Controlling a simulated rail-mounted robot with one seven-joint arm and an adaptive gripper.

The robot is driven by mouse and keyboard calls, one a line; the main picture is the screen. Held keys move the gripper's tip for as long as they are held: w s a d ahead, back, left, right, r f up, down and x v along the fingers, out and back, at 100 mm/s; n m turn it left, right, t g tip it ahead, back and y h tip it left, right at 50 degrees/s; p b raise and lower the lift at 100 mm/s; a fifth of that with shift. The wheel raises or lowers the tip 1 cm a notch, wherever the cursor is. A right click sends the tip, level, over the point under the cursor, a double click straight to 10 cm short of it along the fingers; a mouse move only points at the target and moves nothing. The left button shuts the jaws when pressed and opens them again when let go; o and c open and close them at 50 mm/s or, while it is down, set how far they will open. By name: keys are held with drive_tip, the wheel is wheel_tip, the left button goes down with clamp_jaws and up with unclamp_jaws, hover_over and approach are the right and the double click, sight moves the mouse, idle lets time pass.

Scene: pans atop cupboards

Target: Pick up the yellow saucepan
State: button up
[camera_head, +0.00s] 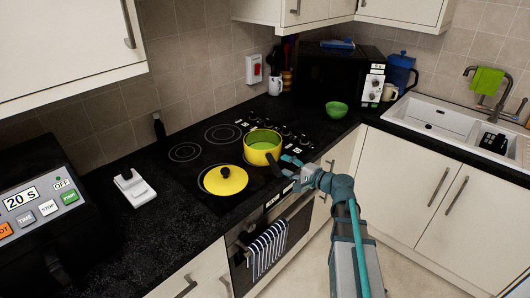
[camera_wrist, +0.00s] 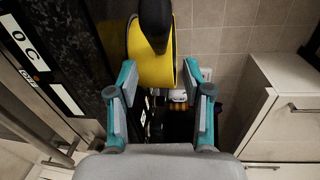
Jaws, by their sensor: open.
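The yellow saucepan (camera_head: 258,156) stands on the black hob with green contents inside; its dark handle points toward my gripper. A yellow lid (camera_head: 225,180) with a dark knob lies on the hob to its left. My gripper (camera_head: 287,166) is just right of the saucepan, by the handle. In the wrist view, the saucepan (camera_wrist: 150,68) lies beyond my open gripper (camera_wrist: 159,78), and its black handle (camera_wrist: 155,20) is at the top of the picture.
A green bowl (camera_head: 337,109) sits on the counter behind my gripper, in front of a black microwave (camera_head: 335,75). A white stand (camera_head: 134,187) is left of the hob. A striped towel (camera_head: 267,250) hangs on the oven front. The sink (camera_head: 440,120) is at the right.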

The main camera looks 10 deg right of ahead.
sight(275, 161)
drive_tip(key=shift+p+x, duration=1.4)
drive_tip(key=shift+x, duration=1.35)
drive_tip(key=shift+s+a, duration=0.15)
clamp_jaws()
drive_tip(key=shift+r, duration=0.1)
